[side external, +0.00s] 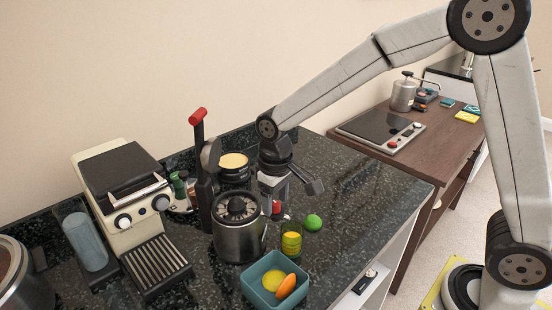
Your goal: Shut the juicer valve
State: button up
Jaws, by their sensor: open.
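The juicer (239,242) is a steel cylinder with a black ridged cone on top. Its upright dark lever (204,165) with a red grip stands at its left. A small red part (277,208) shows right of the juicer, just below my gripper; it may be the valve's knob, but I cannot tell how it is turned. My gripper (293,191) is open and points down behind and right of the juicer. I cannot tell whether it touches the red part. A glass with yellow bands (291,243) stands right of the juicer.
A green ball (313,222) lies near the glass. A teal tray (249,289) with yellow and orange pieces sits in front. A cream machine (120,185) stands at left, and a round dark container (233,174) behind. The dark counter (375,190) is clear at right.

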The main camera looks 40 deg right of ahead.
jog(key=shift+f, duration=0.3)
grip_shut()
